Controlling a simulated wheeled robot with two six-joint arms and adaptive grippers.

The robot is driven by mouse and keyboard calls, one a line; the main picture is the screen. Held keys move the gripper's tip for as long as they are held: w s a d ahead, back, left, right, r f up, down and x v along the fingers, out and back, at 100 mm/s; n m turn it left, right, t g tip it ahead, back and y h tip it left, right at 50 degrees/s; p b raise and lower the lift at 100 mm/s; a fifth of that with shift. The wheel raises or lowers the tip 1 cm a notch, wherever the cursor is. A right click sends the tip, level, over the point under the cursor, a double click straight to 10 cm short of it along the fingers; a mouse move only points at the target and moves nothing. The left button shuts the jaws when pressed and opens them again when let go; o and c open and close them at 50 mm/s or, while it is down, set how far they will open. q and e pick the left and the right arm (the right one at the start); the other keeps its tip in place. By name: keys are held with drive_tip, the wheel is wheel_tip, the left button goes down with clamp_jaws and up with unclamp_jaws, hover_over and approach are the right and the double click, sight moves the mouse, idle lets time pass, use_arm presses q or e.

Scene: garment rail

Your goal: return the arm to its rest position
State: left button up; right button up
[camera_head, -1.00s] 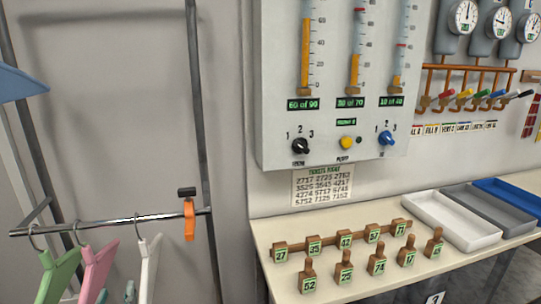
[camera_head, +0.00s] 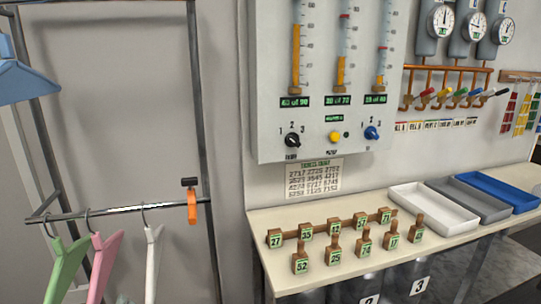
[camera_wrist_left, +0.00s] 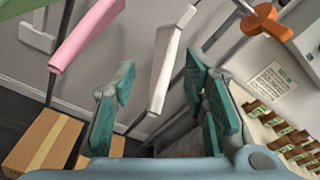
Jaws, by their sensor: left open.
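My left gripper (camera_wrist_left: 160,78) shows in the left wrist view with its two teal-padded fingers spread apart. Nothing is clamped between them. The white hanger (camera_wrist_left: 168,62) appears in the gap between the fingertips; it seems to be beyond them, but the distance is hard to tell. The pink hanger (camera_wrist_left: 85,32) is to the upper left. In the head view neither gripper shows. There the green hanger (camera_head: 66,268), pink hanger (camera_head: 104,265) and white hanger (camera_head: 152,268) hang on the metal rail (camera_head: 120,209). My right gripper is in no view.
A blue hanger (camera_head: 25,82) is higher at the left. An orange piece (camera_head: 192,207) sits at the rail's right end. A table (camera_head: 270,219) with numbered wooden pegs and trays (camera_head: 433,208) stands right, below a gauge panel (camera_head: 270,110). Cardboard boxes (camera_wrist_left: 42,140) stand below the hangers.

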use_arm(q)
drive_tip(key=s+a+f+n+g+h+p, duration=0.1)
drive_tip(key=s+f+n+g, duration=0.25)
drive_tip(key=f+n, duration=0.45)
drive_tip(key=s+f+n+g, duration=0.2)
drive_tip(key=s+f+n, duration=0.25)
drive_tip(key=f, duration=0.85)
drive_tip(key=s+a+f+n+g+h+p, duration=0.1)
drive_tip(key=s+f+n+g, duration=0.3)
drive_tip(key=f, duration=0.6)
drive_tip(key=s+d+f+n+g, duration=0.1)
drive_tip(key=s+d+f+n, duration=0.2)
drive_tip(key=s, duration=0.6)
drive_tip(key=s+d+f+n+g+h+p, duration=0.1)
drive_tip(key=s+d+f, duration=0.4)
drive_tip(key=s, duration=0.5)
drive_tip(key=s+d+f+n+g+p, duration=0.1)
drive_tip(key=s+d+f+n+g, duration=0.2)
drive_tip(key=s, duration=0.6)
drive_tip(key=shift+s+d+f+n+h, duration=0.25)
drive_tip(key=shift+d+f+n+h, duration=0.2)
drive_tip(key=shift+f+n, duration=0.55)
drive_tip(key=shift+a+g, duration=0.1)
drive_tip(key=shift+g, duration=0.15)
